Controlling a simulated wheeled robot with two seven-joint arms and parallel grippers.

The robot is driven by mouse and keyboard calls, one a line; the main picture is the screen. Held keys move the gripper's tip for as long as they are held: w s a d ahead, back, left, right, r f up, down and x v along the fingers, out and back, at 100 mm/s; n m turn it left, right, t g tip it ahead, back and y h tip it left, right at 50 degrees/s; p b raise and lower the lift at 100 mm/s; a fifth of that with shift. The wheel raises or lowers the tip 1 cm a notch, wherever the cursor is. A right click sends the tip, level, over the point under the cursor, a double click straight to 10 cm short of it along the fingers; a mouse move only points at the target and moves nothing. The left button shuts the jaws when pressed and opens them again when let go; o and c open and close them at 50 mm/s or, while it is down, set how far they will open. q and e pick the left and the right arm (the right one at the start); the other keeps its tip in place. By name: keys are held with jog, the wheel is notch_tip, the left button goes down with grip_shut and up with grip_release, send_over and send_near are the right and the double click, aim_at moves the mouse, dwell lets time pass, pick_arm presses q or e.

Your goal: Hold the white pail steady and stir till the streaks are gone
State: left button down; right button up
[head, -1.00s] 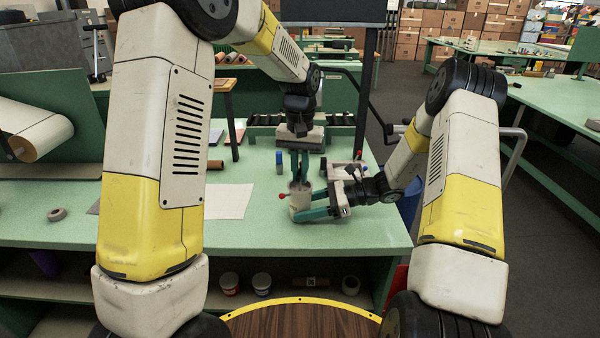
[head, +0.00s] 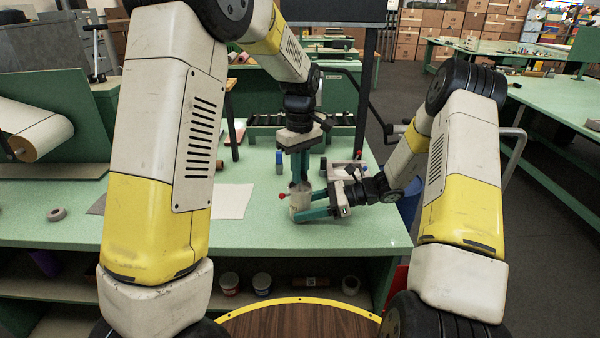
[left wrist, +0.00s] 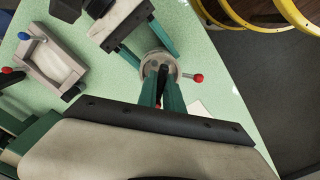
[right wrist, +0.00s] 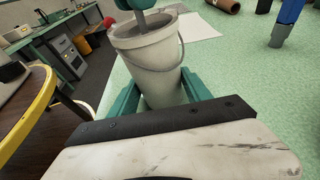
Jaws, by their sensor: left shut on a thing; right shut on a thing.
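The white pail (head: 299,203) stands upright on the green bench top near its front edge; it is large in the right wrist view (right wrist: 152,60), with its wire handle hanging at the side. My right gripper (head: 314,206) is shut on the pail from the right, a finger on each side. My left gripper (head: 299,170) points down over the pail with its fingertips at the mouth; it also shows in the left wrist view (left wrist: 162,90). It is shut on a thin stirrer that is mostly hidden between the fingers. The pail's contents and any streaks cannot be made out.
A fixture with red and blue knobs (left wrist: 45,65) lies close by on the bench. A blue bottle (head: 279,162) stands behind the pail. The bench's front edge is near.

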pick_arm(q)
jog(key=shift+n, duration=0.6)
jog(key=c, duration=1.5)
grip_release()
notch_tip(320, 180, up, 12)
jog(key=shift+r, duration=0.1)
